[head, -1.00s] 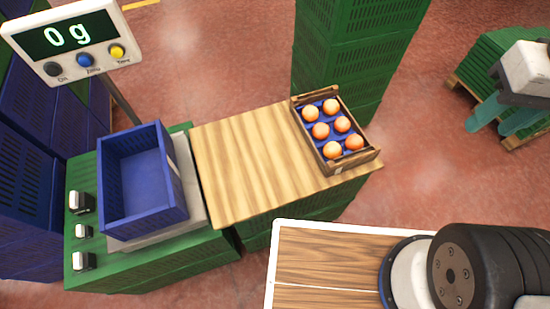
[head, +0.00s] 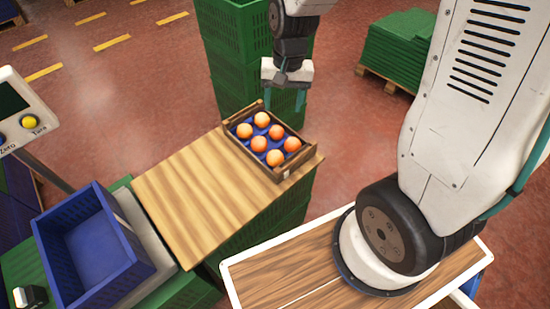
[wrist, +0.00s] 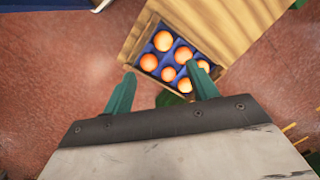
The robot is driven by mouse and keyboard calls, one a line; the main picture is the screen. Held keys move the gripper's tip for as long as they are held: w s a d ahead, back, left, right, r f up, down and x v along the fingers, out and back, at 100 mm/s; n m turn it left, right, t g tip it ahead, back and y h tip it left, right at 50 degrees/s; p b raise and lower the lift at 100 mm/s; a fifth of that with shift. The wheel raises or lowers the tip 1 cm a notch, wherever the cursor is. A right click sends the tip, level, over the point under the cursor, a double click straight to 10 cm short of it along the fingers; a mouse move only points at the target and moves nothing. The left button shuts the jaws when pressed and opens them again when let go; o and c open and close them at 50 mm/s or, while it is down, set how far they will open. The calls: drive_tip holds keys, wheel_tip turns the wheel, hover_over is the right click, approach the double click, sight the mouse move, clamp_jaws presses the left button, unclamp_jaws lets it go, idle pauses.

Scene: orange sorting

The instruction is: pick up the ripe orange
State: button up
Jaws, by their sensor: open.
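Several oranges sit in a wooden crate with a blue liner (head: 232,139) at the far right end of the wooden table. One orange (head: 261,119) lies at the back of the crate and another (head: 275,157) at its front. My gripper (head: 285,98) is above and just behind the crate's back right side, pointing down, open and empty.
A blue empty bin (head: 85,245) stands on the scale at the left, by the scale display (head: 20,112). The wooden tabletop (head: 195,195) is bare left of the crate. Tall green crates (head: 225,70) stand behind it, and a green stack (head: 400,45) is farther back.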

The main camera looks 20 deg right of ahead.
wheel_tip(320, 180, down, 11)
drive_tip(key=w+m, duration=0.2)
drive_tip(key=w, duration=0.1)
drive_tip(key=g, duration=0.1)
hover_over(275, 153)
drive_tip(key=shift+m, duration=0.4)
drive_tip(key=f, duration=0.8)
drive_tip(key=shift+d, duration=0.2)
drive_tip(key=f, duration=0.5)
drive_tip(key=shift+a, duration=0.2)
drive_tip(key=c, duration=0.6)
